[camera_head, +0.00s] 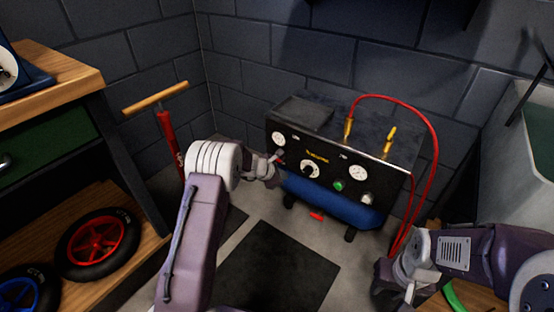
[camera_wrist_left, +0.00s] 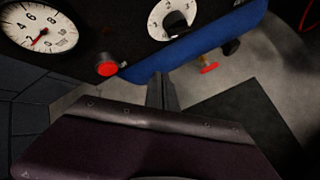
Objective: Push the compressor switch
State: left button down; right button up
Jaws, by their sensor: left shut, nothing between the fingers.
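The compressor (camera_head: 335,150) stands against the wall. Its black front panel carries gauges, a round white dial (camera_head: 310,169) with a black knob, a green button (camera_head: 338,185) and a red button. The red button (camera_wrist_left: 107,65) shows clearly in the left wrist view, between a gauge (camera_wrist_left: 40,27) and the dial (camera_wrist_left: 172,18). My left gripper (camera_head: 276,157) is shut and empty, close in front of the panel's left end by the red button. In the left wrist view its fingers (camera_wrist_left: 162,92) appear right of and below the button; contact is not visible. My right gripper (camera_head: 410,290) is at lower right, its jaw opening unclear.
A red hose (camera_head: 434,150) loops from the compressor top down its right side. A wooden bench (camera_head: 60,75) with wheels below is at left. A dark mat (camera_head: 275,270) lies on the floor.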

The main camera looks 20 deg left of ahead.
pick_arm(q)
jog(key=shift+w, duration=0.15)
pick_arm(e)
jog(key=shift+r, duration=0.1)
